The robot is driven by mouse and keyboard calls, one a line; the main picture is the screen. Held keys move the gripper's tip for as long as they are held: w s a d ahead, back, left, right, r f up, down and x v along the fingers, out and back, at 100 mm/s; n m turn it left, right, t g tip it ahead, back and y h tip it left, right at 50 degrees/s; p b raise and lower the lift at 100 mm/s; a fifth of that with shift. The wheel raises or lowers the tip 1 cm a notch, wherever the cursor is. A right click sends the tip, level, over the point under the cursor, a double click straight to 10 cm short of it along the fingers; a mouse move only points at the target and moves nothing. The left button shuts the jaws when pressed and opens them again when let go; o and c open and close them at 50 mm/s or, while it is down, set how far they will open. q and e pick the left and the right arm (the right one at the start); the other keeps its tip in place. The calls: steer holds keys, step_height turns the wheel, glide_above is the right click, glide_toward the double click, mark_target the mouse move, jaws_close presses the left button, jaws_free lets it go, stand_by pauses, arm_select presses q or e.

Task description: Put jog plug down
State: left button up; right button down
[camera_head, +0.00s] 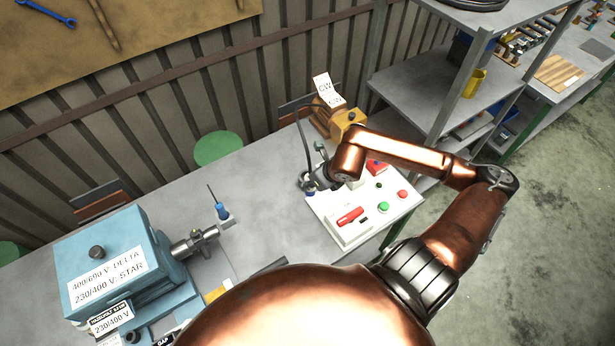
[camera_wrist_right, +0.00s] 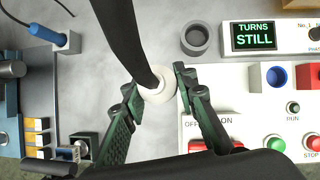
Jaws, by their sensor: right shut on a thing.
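The jog plug (camera_wrist_right: 156,92) shows in the right wrist view as a white round body with a thick black cable rising from it. My right gripper (camera_wrist_right: 158,90) is shut on it, one green-black finger on each side. In the head view my right gripper (camera_head: 312,186) is at the left edge of the white control box (camera_head: 345,232), and the cable runs up behind it. The plug's lower end is hidden, so I cannot tell whether it touches the table. My left gripper is not in view.
A grey round cup (camera_wrist_right: 195,39) stands above right of the plug in the wrist view. The control box has a blue round socket (camera_wrist_right: 276,77) and a display reading "TURNS STILL" (camera_wrist_right: 253,35). Bare table (camera_head: 265,205) lies between.

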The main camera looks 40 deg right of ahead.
steer(key=w+d+f+p, duration=0.1)
steer(key=w+d+f, duration=0.1)
steer(key=w+f, duration=0.1)
steer(key=w+d+f+p, duration=0.2)
steer(key=w+d+f, duration=0.1)
steer(key=w+f, duration=0.1)
steer(key=w+d+f+p, duration=0.1)
steer(key=w+d+f, duration=0.1)
steer(key=w+f, duration=0.2)
steer(key=shift+d+f, duration=0.35)
steer(key=shift+f, duration=0.3)
steer(key=shift+s+f, duration=0.1)
steer(key=shift+f, duration=0.15)
steer(key=c, duration=1.5)
jaws_free()
steer(key=shift+c, duration=0.2)
steer(key=b+v, duration=0.2)
steer(key=v, duration=1)
